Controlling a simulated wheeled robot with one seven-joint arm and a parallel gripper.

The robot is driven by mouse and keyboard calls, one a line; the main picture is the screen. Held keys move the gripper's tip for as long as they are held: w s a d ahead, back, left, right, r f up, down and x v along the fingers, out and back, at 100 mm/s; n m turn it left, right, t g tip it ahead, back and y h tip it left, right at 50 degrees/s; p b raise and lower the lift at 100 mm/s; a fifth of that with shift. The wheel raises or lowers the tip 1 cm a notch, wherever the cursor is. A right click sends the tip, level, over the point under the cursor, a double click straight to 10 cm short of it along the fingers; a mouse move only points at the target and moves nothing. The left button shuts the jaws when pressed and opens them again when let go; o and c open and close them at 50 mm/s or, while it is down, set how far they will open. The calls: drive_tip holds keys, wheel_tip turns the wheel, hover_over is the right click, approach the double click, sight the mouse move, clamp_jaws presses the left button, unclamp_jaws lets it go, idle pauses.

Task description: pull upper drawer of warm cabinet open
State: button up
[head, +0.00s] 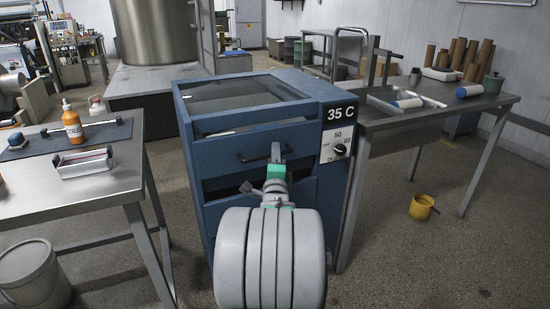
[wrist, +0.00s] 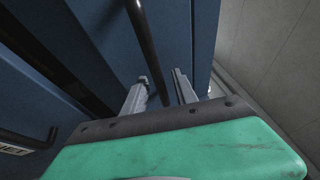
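The warm cabinet (head: 196,150) is blue, with a "35 C" sign and a dial panel on its right. Its upper drawer (head: 218,160) has a dark bar handle (head: 248,157), partly hidden by my gripper (head: 276,153). In the wrist view, my gripper (wrist: 160,86) has its two metal fingers apart. The dark handle bar (wrist: 148,42) runs down into the space between them. I cannot tell whether either finger touches it. A dark gap shows below the upper drawer's face in the head view.
A second dark handle (wrist: 28,137) is on the blue face in the wrist view. A steel table (head: 110,185) stands left of the cabinet and another (head: 420,118) right. A yellow bucket (head: 421,208) and grey bin (head: 35,275) are on the floor.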

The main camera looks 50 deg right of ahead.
drive_tip(key=shift+w+d, duration=0.2)
drive_tip(key=shift+c, duration=0.4)
clamp_jaws()
idle(0.9)
